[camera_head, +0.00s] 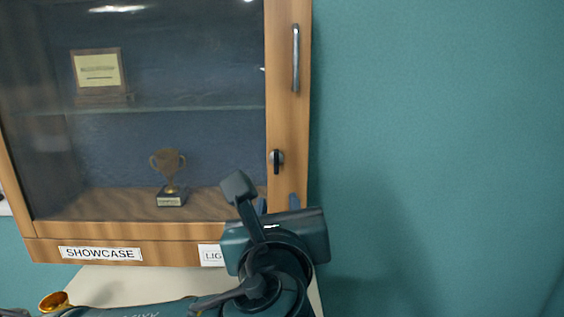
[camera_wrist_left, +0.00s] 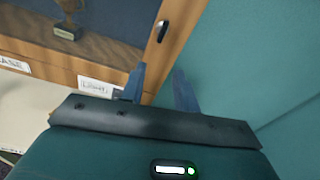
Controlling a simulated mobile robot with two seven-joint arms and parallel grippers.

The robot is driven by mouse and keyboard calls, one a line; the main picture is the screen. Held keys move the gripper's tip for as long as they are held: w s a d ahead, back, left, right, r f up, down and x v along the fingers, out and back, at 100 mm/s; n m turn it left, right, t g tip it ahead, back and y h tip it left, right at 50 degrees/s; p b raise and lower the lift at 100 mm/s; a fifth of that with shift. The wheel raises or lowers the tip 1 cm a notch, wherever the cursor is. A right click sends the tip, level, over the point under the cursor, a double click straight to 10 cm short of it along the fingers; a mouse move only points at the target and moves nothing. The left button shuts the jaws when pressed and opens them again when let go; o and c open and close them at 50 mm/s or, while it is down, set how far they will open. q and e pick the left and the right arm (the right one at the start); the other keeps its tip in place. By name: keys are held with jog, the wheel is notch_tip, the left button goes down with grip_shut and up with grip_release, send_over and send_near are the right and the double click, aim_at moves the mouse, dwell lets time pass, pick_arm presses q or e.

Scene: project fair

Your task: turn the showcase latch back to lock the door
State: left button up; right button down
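The showcase (camera_head: 150,229) is a wooden cabinet with a glass door, seen shut in the head view. The latch lever looks upright. The latch also shows at the top of the left wrist view (camera_wrist_left: 163,31). My left gripper (camera_head: 278,204) is below the latch and apart from it. In the left wrist view its two blue fingers (camera_wrist_left: 160,88) are spread with nothing between them. My right gripper is not in view.
A gold trophy cup (camera_head: 170,178) and a plaque (camera_head: 99,72) stand behind the glass. A pale surface (camera_head: 130,284) lies under the showcase, with a gold object (camera_head: 53,301) at lower left. The teal wall (camera_head: 440,130) to the right is bare.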

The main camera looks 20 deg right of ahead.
aim_at(276, 162)
pick_arm(q)
jog(key=shift+m+t, duration=0.5)
jog(key=shift+m, duration=0.3)
jog(key=p+x, duration=0.1)
jog(key=x, duration=0.3)
jog(key=r+p+x, duration=0.1)
jog(key=x, duration=0.3)
jog(key=p+x, duration=0.1)
jog(key=x, duration=0.3)
jog(key=shift+w+r, duration=0.25)
jog(key=shift+w, duration=0.15)
jog(key=shift+c, duration=0.3)
grip_shut()
